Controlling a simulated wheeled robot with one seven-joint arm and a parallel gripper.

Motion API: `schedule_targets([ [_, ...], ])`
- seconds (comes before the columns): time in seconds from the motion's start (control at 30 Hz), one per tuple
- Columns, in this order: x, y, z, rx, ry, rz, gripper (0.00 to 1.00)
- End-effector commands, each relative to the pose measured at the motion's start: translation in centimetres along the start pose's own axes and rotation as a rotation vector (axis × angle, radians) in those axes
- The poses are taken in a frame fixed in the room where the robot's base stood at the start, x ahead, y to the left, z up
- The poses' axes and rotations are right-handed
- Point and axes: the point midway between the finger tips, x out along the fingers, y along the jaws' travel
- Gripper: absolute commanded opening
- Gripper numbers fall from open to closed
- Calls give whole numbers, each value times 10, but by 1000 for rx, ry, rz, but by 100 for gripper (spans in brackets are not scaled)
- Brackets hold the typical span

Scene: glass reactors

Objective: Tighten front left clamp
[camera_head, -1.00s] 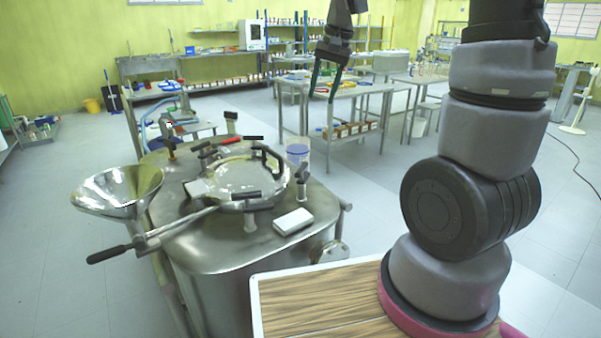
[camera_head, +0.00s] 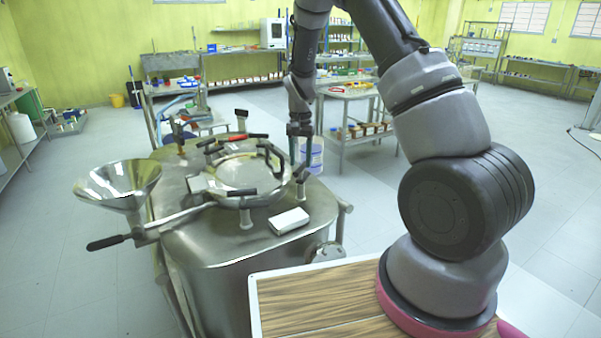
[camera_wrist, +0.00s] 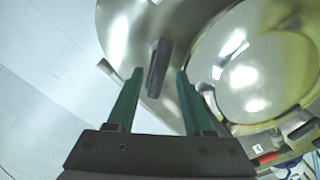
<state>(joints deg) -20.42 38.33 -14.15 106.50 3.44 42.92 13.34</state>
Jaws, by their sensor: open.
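The steel reactor (camera_head: 205,240) stands at left-centre in the head view, with a round glass-windowed lid (camera_head: 240,172) ringed by black-handled clamps. One clamp stands at the lid's front (camera_head: 246,216), another at its right (camera_head: 301,188). My gripper (camera_head: 304,165) points down just above the right-hand clamp. In the wrist view my gripper (camera_wrist: 160,74) is open, its two green fingers apart. A dark clamp handle (camera_wrist: 157,68) shows between and beyond the fingertips, with no visible contact. I cannot tell which clamp is called front left.
A steel funnel (camera_head: 118,185) and a black-ended lever (camera_head: 110,242) stick out at the reactor's left. A white box (camera_head: 289,221) lies on its top. A wood-topped surface (camera_head: 320,300) is at the front.

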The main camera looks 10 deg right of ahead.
Motion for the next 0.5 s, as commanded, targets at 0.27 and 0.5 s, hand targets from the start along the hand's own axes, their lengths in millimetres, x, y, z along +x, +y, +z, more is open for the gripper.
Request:
schedule_targets([
  [0.27, 40, 0, 0, 1, -2, 0, 52],
  [0.5, 48, 0, 0, 0, 0, -1, 52],
])
